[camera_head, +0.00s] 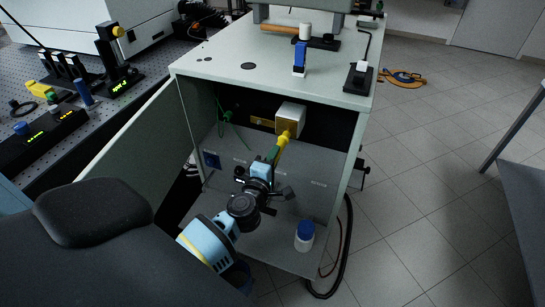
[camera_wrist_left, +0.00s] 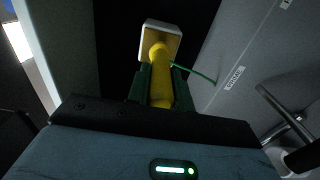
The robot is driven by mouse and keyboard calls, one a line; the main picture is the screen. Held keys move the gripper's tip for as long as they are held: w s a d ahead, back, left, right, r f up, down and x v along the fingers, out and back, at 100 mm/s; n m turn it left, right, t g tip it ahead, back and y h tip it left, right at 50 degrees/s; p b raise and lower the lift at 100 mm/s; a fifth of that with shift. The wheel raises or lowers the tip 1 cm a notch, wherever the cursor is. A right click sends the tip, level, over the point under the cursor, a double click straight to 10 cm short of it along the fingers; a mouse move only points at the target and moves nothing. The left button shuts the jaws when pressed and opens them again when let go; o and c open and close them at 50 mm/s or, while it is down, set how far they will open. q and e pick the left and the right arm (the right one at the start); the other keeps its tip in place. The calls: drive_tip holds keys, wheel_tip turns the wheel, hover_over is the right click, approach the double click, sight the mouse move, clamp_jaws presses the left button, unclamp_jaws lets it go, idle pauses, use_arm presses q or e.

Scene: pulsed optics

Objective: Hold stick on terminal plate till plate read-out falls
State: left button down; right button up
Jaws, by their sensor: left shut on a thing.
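My left gripper (camera_head: 270,160) reaches into the open cabinet and is shut on a yellow stick (camera_head: 284,137). The stick (camera_wrist_left: 160,80) also shows in the left wrist view, clasped between two dark green fingers (camera_wrist_left: 160,88). It points at a white box (camera_head: 291,113) on the cabinet's back wall, which has a brass-coloured front plate (camera_wrist_left: 174,42). The stick's rounded yellow end overlaps this plate; I cannot tell whether it touches. A thin green cord (camera_wrist_left: 195,72) runs right from near the stick's front. No read-out figure is legible. My right gripper is out of view.
The cabinet door (camera_head: 125,135) stands open at the left. A white jar with a blue lid (camera_head: 305,236) stands at the cabinet's lower right. Small tools and a blue-and-white holder (camera_head: 300,58) stand on the cabinet top. Tiled floor (camera_head: 430,170) is free at the right.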

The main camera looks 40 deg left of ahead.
use_arm(q)
drive_tip(key=shift+r, duration=0.1)
